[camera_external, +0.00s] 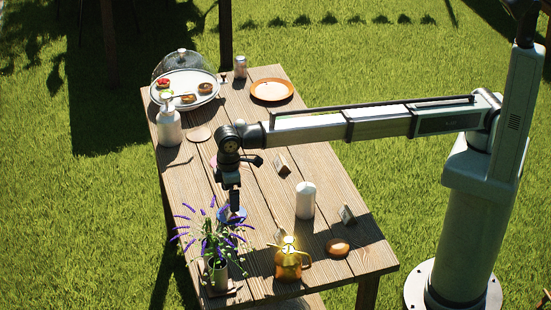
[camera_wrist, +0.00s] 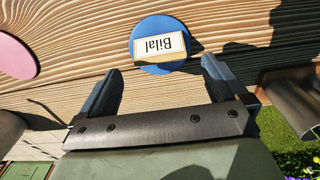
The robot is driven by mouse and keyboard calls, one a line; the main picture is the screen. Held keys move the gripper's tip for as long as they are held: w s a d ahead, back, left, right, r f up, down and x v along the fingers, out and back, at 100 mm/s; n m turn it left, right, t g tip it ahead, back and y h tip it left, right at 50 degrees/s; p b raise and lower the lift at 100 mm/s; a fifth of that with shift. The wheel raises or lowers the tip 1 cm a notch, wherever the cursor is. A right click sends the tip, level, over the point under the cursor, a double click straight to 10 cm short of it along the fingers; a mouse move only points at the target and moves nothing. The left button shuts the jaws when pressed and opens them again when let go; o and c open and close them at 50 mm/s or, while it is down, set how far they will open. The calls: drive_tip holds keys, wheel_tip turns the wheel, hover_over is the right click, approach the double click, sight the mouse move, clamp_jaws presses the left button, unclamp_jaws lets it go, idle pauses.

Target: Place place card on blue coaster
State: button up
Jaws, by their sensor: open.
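The blue coaster (camera_wrist: 153,27) lies on the wooden table. A white place card (camera_wrist: 160,48) with a gold border and the name "Bilal" appears on it in the wrist view, upside down to the camera. The card's right end is close to the coaster's edge. My gripper (camera_wrist: 161,70) is open, with its fingers apart on either side below the card and apparently nothing between them.
A lavender pot (camera_external: 219,273) stands close in front of my gripper. An amber watering can (camera_external: 289,264), a white candle (camera_external: 306,201) and other place cards (camera_external: 281,164) (camera_external: 347,214) stand to the right. A pink coaster (camera_wrist: 14,56) lies at the left. A cake stand (camera_external: 185,88) is at the back.

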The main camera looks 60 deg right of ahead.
wheel_tip(320, 180, up, 7)
idle(0.3)
